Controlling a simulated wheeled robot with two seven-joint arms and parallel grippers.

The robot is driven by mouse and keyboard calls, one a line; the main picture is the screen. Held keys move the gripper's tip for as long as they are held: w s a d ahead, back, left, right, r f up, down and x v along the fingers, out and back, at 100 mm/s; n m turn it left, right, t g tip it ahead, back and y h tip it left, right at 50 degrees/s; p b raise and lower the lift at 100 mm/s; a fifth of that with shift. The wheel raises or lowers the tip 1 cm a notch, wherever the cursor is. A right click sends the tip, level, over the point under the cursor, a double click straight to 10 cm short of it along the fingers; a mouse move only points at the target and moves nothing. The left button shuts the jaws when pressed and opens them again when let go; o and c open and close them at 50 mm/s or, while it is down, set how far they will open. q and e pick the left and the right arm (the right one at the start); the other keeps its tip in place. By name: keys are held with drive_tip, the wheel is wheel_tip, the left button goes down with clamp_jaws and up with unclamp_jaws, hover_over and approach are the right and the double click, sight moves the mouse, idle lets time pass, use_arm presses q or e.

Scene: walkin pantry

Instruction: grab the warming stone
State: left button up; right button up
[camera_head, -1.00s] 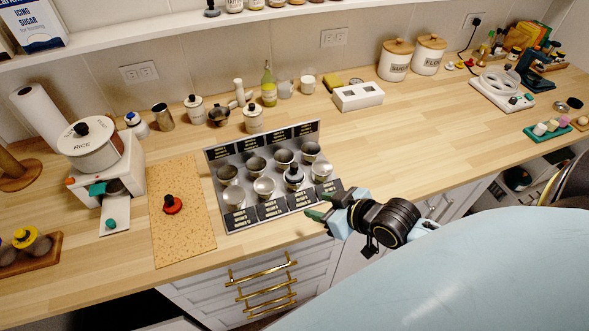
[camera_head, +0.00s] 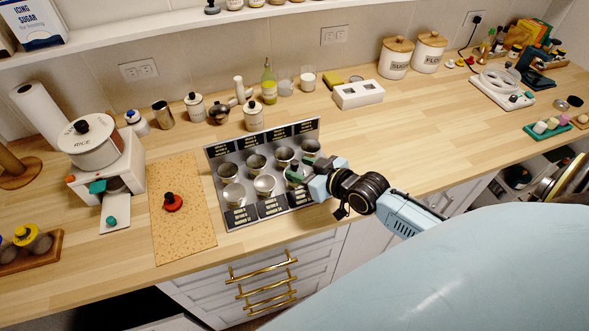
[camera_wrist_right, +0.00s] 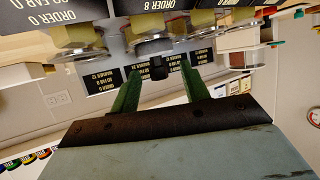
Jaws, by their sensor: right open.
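I cannot tell for sure which item is the warming stone. A black-knobbed piece (camera_wrist_right: 157,66) shows between the green fingertips of my right gripper (camera_wrist_right: 160,84) in the right wrist view. In the head view my right gripper (camera_head: 305,169) is open at the right side of a labelled metal rack (camera_head: 223,155) of small cups, and it hides the cup where that piece sat. A red piece with a black knob (camera_head: 172,202) sits on the cork mat (camera_head: 182,238). My left gripper is not in view.
A white dispenser with a rice pot (camera_head: 92,145) stands left of the mat. Canisters (camera_head: 253,116) and a white box (camera_head: 358,95) stand behind the rack. Neighbouring cups (camera_head: 264,185) are close to my gripper.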

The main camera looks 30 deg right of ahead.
drive_tip(key=x, duration=0.5)
drive_tip(key=shift+w+d, duration=0.1)
clamp_jaws()
